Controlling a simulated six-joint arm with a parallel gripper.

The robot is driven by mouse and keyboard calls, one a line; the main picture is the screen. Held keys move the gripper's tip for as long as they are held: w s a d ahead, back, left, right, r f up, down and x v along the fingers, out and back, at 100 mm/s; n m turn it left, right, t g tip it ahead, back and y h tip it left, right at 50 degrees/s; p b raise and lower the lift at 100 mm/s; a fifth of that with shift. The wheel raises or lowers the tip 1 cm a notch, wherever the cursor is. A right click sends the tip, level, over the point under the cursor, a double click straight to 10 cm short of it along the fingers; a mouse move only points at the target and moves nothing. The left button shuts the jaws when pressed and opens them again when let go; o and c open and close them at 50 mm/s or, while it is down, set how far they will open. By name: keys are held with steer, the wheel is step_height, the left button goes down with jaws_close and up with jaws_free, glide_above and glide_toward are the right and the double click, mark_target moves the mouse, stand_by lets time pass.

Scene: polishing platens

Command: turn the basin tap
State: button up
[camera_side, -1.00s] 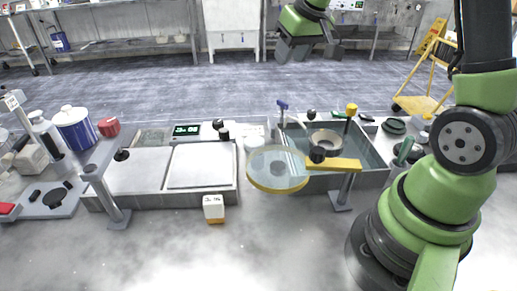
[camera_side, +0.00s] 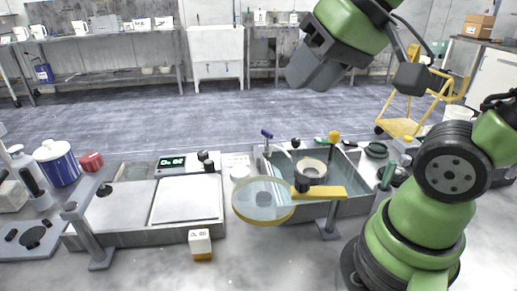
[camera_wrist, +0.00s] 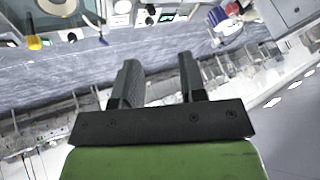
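The basin (camera_side: 352,205) is a grey open box right of the middle in the side view. A blue-topped post (camera_side: 267,134) stands at its back left corner and a yellow-topped post (camera_side: 334,137) at its back edge. I cannot tell which of them is the tap. In the wrist view, a yellow piece (camera_wrist: 34,42) and a blue piece (camera_wrist: 94,19) show at the top left. My gripper (camera_side: 308,72) is high above and behind the basin, apart from both posts. Its two fingers (camera_wrist: 158,82) stand apart with nothing between them.
The air around my gripper is clear.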

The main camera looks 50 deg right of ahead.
steer(key=w+d+f+h, duration=0.1)
steer(key=w+d, duration=0.3)
steer(key=w, duration=0.3)
steer(key=g+h, duration=0.2)
steer(key=g, duration=0.1)
glide_toward(267, 132)
steer(key=shift+n+t, duration=0.3)
steer(key=shift+n, duration=0.1)
steer(key=x, duration=0.9)
steer(key=shift+s, duration=0.2)
jaws_close()
